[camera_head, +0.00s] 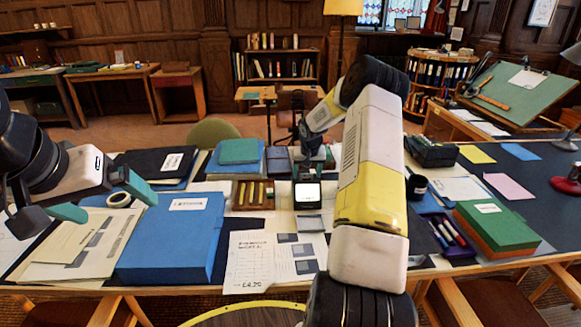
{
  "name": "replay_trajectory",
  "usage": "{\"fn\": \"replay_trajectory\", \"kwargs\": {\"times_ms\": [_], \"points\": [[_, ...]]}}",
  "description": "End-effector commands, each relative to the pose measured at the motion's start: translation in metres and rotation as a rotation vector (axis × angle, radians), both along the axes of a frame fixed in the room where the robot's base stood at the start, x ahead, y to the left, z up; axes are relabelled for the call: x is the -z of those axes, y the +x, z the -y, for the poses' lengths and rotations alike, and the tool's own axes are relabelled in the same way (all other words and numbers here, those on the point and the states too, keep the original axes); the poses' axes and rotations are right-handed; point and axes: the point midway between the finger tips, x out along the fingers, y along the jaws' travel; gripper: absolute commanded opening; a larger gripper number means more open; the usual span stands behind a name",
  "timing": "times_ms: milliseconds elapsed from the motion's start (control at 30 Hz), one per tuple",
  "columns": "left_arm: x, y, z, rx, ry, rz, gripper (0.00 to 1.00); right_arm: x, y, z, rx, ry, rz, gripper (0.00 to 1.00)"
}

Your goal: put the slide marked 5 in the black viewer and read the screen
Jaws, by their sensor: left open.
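The black viewer (308,205) stands near the middle of the table with a lit white screen; no text on it is legible. A wooden tray (234,197) with several yellowish upright pieces, perhaps slides, is just left of it. I cannot make out a slide marked 5. My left gripper (103,199) is open and empty at the left, over the papers and a tape roll, well left of the tray. My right gripper (314,162) is small and dark, just behind or above the viewer. Its fingers are too unclear to show their state or any held thing.
A large blue box (172,240) lies between my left gripper and the tray. Printed sheets (262,262) lie in front of the viewer. My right arm hides the table right of it. A green-and-orange box (496,228) and a pen tray (447,235) are at right.

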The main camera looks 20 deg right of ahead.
Motion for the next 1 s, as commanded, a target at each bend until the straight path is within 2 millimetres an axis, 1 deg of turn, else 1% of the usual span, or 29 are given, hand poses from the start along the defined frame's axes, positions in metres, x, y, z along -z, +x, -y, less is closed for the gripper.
{"fn": "replay_trajectory", "kwargs": {"times_ms": [267,367,467,700,800,1000], "points": [[0.0,0.0,0.0,0.0,0.0,0.0,1.0,0.0,0.0,0.0,0.0,0.0,0.0,0.73],[0.0,0.0,0.0,0.0,0.0,0.0,1.0,-0.005,-0.001,0.0,0.0,0.0,0.001,0.73],[0.0,0.0,0.0,0.0,0.0,0.0,1.0,-0.017,-0.005,-0.001,0.0,-0.002,0.003,0.73],[0.0,0.0,0.0,0.0,0.0,0.0,1.0,-0.055,-0.021,-0.005,0.0,-0.002,0.003,0.73],[0.0,0.0,0.0,0.0,0.0,0.0,1.0,-0.065,-0.026,-0.007,-0.001,-0.002,0.001,0.73],[0.0,0.0,0.0,0.0,0.0,0.0,1.0,-0.072,-0.029,-0.008,0.0,0.0,0.0,0.73]]}}
